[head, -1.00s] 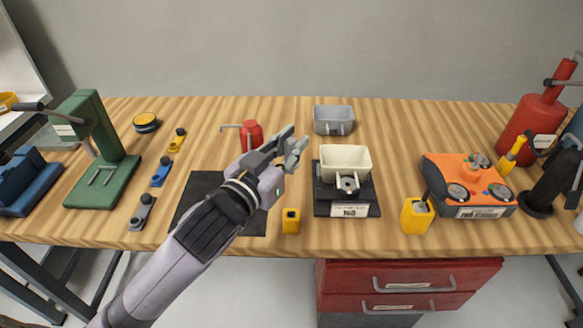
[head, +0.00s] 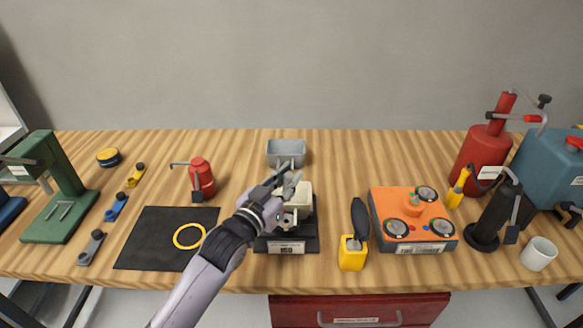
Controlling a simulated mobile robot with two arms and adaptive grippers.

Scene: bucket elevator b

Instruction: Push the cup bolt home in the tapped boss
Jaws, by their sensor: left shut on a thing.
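A cream cup (head: 304,203) sits on a black stand (head: 311,243) with a white label at the table's front middle. A small grey metal part (head: 289,219) shows at the cup's front; I cannot tell whether it is the tapped boss. My left gripper (head: 287,183) is at the cup's back left, its fingers over the rim, and covers much of the cup. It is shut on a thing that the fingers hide. I cannot make out the cup bolt. My right gripper is not in view.
A grey bin (head: 286,152) stands behind the cup. A red oil can (head: 202,178) and a black mat (head: 150,240) with a yellow ring (head: 189,236) are to the left. A yellow block tool (head: 352,255) and an orange box (head: 412,220) stand to the right.

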